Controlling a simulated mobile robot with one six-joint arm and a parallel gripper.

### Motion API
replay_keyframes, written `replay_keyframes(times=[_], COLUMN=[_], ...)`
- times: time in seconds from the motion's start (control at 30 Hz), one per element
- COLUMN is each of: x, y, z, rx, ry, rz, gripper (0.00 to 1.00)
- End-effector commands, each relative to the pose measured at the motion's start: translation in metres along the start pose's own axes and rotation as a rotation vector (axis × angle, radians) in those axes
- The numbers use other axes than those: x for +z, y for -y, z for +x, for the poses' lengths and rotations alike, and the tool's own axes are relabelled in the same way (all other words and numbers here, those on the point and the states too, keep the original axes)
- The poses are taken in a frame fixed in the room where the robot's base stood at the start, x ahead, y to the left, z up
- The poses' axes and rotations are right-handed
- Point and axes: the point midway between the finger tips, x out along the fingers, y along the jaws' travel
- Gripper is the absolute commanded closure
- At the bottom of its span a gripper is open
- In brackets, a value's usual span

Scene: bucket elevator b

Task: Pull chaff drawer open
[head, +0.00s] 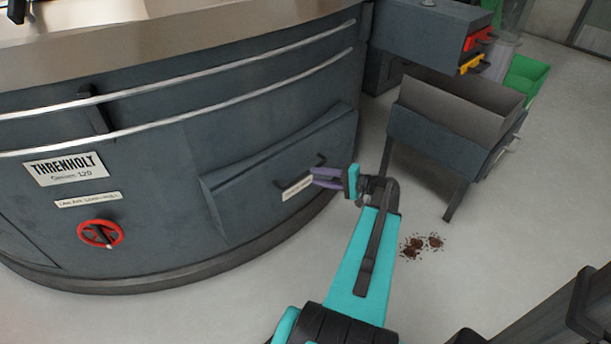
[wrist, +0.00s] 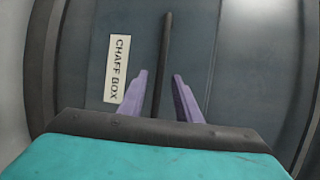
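The chaff drawer (head: 250,190) is a dark grey panel low on the curved machine body, with a slanted front. Its label reads CHAFF BOX in the wrist view (wrist: 117,68). A dark bar handle (wrist: 163,60) runs up the wrist view and shows beside the label in the head view (head: 321,160). My gripper (head: 314,177) is at the handle, its two purple fingers apart. In the wrist view the fingers (wrist: 158,82) stand on either side of the handle's lower part, with a gap visible on each side. Whether the fingertips reach fully around the bar is hard to tell.
A red round valve knob (head: 100,233) sits on the machine at left. A grey bin on legs (head: 430,138) stands at right, with a green crate (head: 527,77) behind it. Brown spilled bits (head: 422,244) lie on the floor. The floor before the drawer is otherwise clear.

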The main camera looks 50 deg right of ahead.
Motion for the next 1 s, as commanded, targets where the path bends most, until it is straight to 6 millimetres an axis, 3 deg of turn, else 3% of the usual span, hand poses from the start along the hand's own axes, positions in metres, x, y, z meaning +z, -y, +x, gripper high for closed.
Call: replay_keyframes(times=[0.4,0.87,1.0], x=[0.0,0.0,0.0], y=[-0.001,0.0,0.0], z=[0.051,0.059,0.059], rx=[0.0,-0.001,-0.001], ry=[0.002,0.0,0.0], rz=[0.0,0.001,0.001], gripper=[0.69,0.69,0.91])
